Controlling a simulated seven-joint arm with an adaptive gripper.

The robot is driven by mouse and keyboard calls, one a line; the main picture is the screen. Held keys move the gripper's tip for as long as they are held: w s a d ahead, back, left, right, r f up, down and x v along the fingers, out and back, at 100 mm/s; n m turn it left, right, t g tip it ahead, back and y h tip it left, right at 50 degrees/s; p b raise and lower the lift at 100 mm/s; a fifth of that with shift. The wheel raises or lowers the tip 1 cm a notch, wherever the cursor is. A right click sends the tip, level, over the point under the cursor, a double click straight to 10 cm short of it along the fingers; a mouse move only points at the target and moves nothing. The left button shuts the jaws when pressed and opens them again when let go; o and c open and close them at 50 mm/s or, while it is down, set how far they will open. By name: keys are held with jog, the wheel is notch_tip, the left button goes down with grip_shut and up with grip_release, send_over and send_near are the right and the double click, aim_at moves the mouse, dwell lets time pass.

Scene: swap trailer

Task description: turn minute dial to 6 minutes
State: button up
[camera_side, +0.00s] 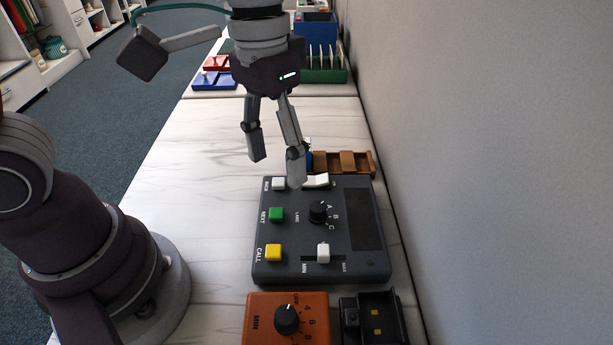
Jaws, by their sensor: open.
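The minute dial (287,319) is a black round knob with a white pointer mark on an orange box (260,335) at the bottom of the side view. Printed numbers, 4, 6 and 8, run down its right side, and MIN is printed on its left. The pointer mark lies on the upper part of the knob; which number it marks is too small to tell. The box's lower part is cut off by the picture edge. My gripper (274,172) is open and empty, fingers pointing down, above the far edge of the dark control panel, well beyond the dial.
The dark control panel (350,262) has green and yellow buttons, a lane knob and a slider. A black tray (375,322) stands right of the orange box. A brown wooden holder (345,162) is behind the panel.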

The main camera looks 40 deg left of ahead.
aim_at(286, 314)
jog(key=s+d+f+g+y, duration=0.1)
jog(key=s+d+f+g, duration=0.1)
jog(key=d+f+g, duration=0.4)
jog(key=shift+t, duration=0.9)
jog(key=x, duration=0.6)
jog(key=d+x, duration=0.1)
jog(key=x, duration=0.2)
jog(key=shift+s+d+f, duration=0.1)
jog(key=shift+s, duration=0.15)
grip_shut()
